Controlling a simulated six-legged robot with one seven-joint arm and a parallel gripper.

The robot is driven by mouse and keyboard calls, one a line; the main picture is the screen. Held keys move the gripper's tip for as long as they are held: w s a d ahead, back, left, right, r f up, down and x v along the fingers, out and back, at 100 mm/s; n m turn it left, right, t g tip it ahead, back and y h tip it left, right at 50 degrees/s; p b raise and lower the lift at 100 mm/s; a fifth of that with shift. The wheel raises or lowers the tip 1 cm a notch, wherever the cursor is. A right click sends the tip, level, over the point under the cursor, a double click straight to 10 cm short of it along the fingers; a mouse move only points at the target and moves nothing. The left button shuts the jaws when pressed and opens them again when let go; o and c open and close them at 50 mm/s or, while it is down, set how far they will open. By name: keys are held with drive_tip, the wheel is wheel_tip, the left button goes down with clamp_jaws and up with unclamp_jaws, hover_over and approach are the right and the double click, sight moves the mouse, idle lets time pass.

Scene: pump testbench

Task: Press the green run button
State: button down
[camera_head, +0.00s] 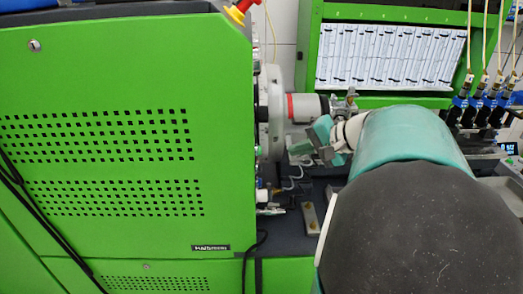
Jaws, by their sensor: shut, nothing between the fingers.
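A small green part (258,151) shows on the edge-on side face of the green cabinet, just right of its front corner. It may be the run button, but it is too small to be sure. My gripper (305,149), with teal and grey parts, is right of that face, at about the height of the green part. A gap shows between them in the picture. The gripper is shut and empty. My teal and dark arm fills the lower right and hides much of the bench behind it.
The green cabinet (100,70) with vent holes fills the left. A red and yellow emergency stop (238,10) sits at its top corner. A round grey drive housing (271,108) and a red-banded cylinder (306,107) lie behind my gripper. Several hoses hang at the right.

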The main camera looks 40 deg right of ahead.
sight(259, 150)
drive_tip(key=shift+w+a, duration=0.7)
drive_tip(key=shift+a, duration=0.3)
drive_tip(key=shift+w+a, duration=0.65)
drive_tip(key=shift+a, duration=0.35)
idle(0.5)
drive_tip(key=shift+w+a, duration=0.25)
drive_tip(key=shift+a, duration=0.1)
